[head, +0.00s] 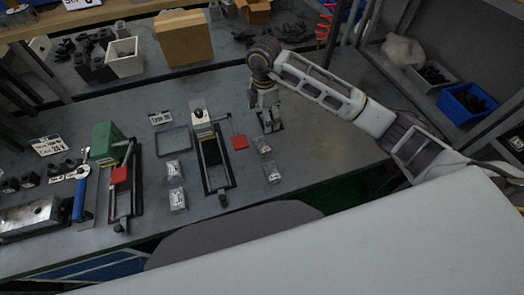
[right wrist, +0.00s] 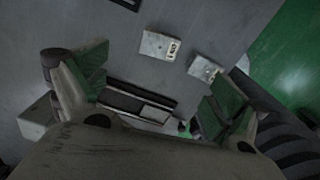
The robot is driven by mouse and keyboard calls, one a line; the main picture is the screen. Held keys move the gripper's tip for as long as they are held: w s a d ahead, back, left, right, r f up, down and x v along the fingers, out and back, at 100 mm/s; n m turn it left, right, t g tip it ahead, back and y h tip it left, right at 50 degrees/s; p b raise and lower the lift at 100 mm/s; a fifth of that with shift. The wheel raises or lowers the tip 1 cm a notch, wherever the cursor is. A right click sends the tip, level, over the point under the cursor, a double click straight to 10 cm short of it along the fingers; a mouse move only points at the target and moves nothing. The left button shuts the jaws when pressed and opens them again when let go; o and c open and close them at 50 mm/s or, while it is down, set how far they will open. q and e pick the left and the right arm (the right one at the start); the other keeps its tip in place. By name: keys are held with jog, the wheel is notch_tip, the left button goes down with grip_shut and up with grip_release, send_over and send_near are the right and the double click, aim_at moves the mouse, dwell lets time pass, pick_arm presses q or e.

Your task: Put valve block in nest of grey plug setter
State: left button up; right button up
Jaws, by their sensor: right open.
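The grey plug setter (head: 208,160), a dark frame with a pale block at its far end and a red pad to its right, stands mid-table. Small pale valve blocks lie left of it (head: 173,169) and right of it (head: 262,145). My right gripper (head: 268,122) is to the right of the setter's far end, low over the table beyond the right-hand blocks. In the right wrist view my right gripper (right wrist: 153,82) is open, with a dark and pale fixture partly visible between and below its fingers. Two valve blocks (right wrist: 160,45) lie beyond its fingertips. My left gripper is out of view.
A second setter with a green block (head: 106,140) stands to the left. A shallow grey tray (head: 174,142) lies left of the grey setter. A cardboard box (head: 184,38) and white bin (head: 124,57) stand behind. The table's right part is clear.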

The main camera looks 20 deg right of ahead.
aim_at(262, 144)
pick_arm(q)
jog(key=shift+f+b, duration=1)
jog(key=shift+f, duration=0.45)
pick_arm(e)
jog(key=shift+f, duration=1.4)
pick_arm(q)
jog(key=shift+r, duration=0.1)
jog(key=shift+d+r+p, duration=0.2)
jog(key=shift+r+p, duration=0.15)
jog(key=shift+p, duration=0.05)
pick_arm(e)
jog(key=shift+f, duration=4.3)
jog(key=shift+s+a+f, duration=0.1)
jog(key=shift+a+f, duration=0.05)
jog(key=shift+f, duration=0.45)
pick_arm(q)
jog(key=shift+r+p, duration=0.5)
pick_arm(e)
jog(key=shift+a+f, duration=0.15)
jog(key=shift+f, duration=1.8)
jog(key=shift+c, duration=0.3)
jog(key=c, duration=1.3)
jog(key=shift+c, duration=0.2)
